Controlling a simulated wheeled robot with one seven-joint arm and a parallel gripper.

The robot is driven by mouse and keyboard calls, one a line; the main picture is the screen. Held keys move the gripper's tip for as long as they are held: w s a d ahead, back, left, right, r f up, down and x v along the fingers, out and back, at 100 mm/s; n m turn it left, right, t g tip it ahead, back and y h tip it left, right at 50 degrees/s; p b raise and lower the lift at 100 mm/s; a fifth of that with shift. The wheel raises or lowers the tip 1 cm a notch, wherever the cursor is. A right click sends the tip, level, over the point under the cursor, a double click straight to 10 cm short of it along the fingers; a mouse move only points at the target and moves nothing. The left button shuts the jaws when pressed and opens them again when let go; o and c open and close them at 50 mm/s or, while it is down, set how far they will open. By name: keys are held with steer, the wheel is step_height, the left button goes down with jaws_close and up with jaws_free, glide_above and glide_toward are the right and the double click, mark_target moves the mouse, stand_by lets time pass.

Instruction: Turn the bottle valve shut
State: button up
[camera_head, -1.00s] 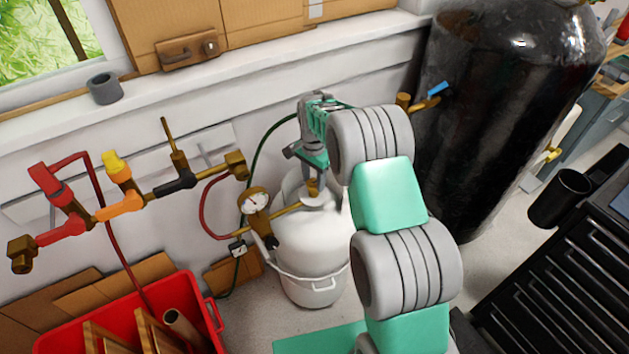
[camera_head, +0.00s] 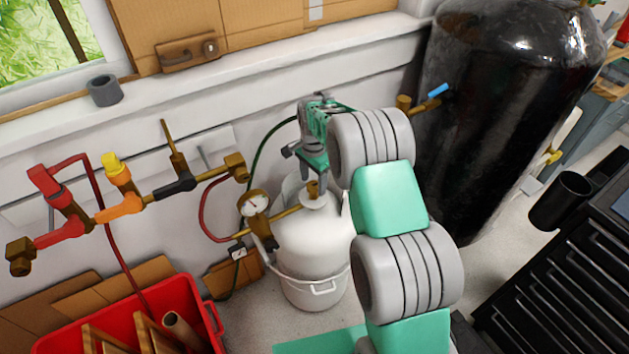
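The white gas bottle (camera_head: 312,246) stands upright on the floor against the wall. Its brass valve (camera_head: 313,190) sits on top, above a pale collar. A brass fitting runs left from it to a round gauge (camera_head: 254,205). My gripper (camera_head: 314,172) points down just above the valve, at the end of my green and grey arm. The fingertips are small and hard to make out against the bottle. I cannot tell whether they touch the valve or how far apart they are. The back right of the bottle top is partly hidden by my arm.
A brass manifold with red, orange and black handles (camera_head: 118,200) is on the left wall. A red crate (camera_head: 212,322) stands at front left. A large black tank (camera_head: 480,120) stands right of my arm, with a dark drawer cabinet (camera_head: 560,290) at front right.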

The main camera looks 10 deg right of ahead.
mark_target(314, 185)
steer(key=shift+o, duration=0.3)
step_height(314, 185, up, 8)
steer(key=shift+f, duration=0.15)
stand_by(0.3)
